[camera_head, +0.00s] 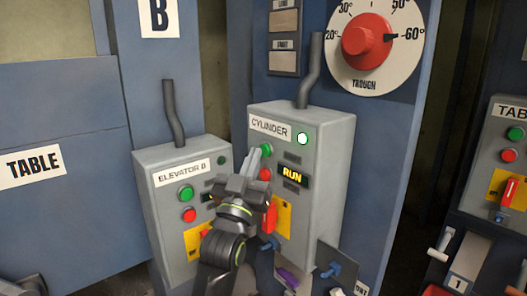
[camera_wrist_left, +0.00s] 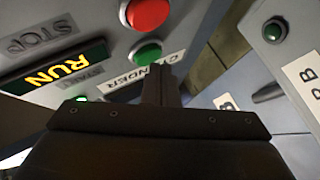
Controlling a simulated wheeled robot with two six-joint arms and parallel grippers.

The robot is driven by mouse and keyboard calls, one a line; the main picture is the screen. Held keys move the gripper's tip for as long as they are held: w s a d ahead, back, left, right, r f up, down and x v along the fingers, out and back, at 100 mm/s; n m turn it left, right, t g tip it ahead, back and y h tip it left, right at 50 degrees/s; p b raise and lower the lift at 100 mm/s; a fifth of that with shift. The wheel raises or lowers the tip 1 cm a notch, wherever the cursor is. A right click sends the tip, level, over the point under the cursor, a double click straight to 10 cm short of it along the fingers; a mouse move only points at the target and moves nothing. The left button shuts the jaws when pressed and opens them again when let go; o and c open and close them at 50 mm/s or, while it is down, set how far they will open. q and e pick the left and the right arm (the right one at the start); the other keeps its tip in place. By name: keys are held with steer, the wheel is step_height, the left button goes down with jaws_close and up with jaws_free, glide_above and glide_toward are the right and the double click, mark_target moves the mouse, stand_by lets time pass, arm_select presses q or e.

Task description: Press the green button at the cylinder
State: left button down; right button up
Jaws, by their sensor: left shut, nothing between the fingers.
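The grey cylinder box (camera_head: 322,150) carries a CYLINDER label, a lit green lamp (camera_head: 302,139) and a RUN display (camera_head: 292,175). Its green button (camera_head: 267,149) is partly behind my fingertips in the head view. In the left wrist view the green button (camera_wrist_left: 148,53) shows clearly, beside the fingertips. My left gripper (camera_head: 254,160) is shut and empty, with its tips close to the green button. I cannot tell whether they touch it. A red button (camera_head: 265,173) sits below the green one. My right gripper is not in view.
The ELEVATOR box (camera_head: 180,205), with its own green button (camera_head: 186,192) and red button (camera_head: 189,215), stands to the left. A red switch handle (camera_head: 271,216) is on the cylinder box behind my gripper. A TABLE box (camera_head: 492,150) is at far right.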

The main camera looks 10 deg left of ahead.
arm_select(q)
steer(key=shift+s+a, duration=0.25)
steer(key=shift+s, duration=0.05)
steer(key=s+a, duration=0.1)
steer(key=s, duration=0.1)
steer(key=s+a+p, duration=0.1)
steer(key=s+a, duration=0.1)
stand_by(0.5)
steer(key=shift+f, duration=0.1)
stand_by(0.4)
